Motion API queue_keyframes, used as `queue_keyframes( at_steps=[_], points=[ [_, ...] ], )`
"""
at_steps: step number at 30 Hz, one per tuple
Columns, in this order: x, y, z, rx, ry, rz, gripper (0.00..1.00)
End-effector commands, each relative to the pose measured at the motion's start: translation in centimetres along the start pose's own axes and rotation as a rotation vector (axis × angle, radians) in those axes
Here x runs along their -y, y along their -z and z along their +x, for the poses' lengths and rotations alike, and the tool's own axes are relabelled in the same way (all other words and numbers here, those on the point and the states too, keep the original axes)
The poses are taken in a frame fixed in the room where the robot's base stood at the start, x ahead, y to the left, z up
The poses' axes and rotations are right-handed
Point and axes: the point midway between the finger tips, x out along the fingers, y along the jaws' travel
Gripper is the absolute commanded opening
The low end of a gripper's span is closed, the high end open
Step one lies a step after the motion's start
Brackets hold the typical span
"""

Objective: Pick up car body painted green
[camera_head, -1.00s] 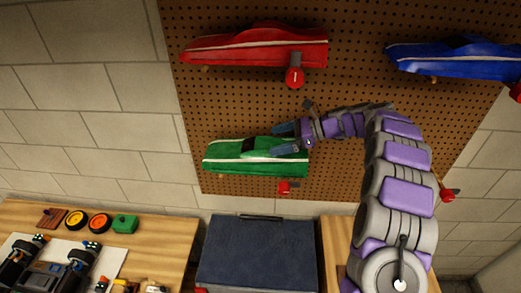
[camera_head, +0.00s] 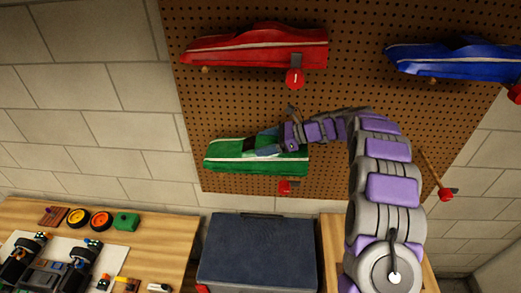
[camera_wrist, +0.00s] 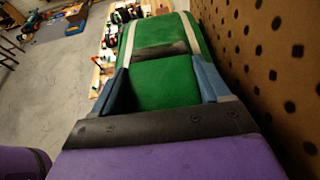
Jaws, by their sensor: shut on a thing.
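The green car body (camera_head: 228,157), with a white stripe, is at the lower left of the pegboard, on pegs. My gripper (camera_head: 266,143) reaches it from the right and is shut on the raised cabin part of the body. In the wrist view, the blue fingers of my gripper (camera_wrist: 165,82) lie on either side of the green car body (camera_wrist: 165,75). The pegboard (camera_wrist: 275,60) is close on the right there. The cabin is partly hidden by my fingers in the head view.
A red car body (camera_head: 255,48) hangs above and a blue car body (camera_head: 455,60) at the upper right. Red-tipped pegs (camera_head: 286,187) stick out of the board. Below are a dark blue box (camera_head: 258,255) and a wooden table (camera_head: 160,245) with wheels and car parts.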

Motion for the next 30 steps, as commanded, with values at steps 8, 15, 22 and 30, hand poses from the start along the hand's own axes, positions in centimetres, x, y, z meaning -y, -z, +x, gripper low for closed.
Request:
queue_keyframes(
  at_steps=[8, 15, 22, 30],
  points=[
    [0.0, 0.0, 0.0, 0.000, 0.000, 0.000, 0.44],
    [0.0, -0.1, 0.0, 0.000, 0.000, 0.000, 0.43],
    [0.0, -1.1, -0.4, 0.000, 0.000, -0.002, 0.43],
    [-0.4, -3.2, -1.4, 0.000, 0.000, 0.002, 0.43]
  ],
)
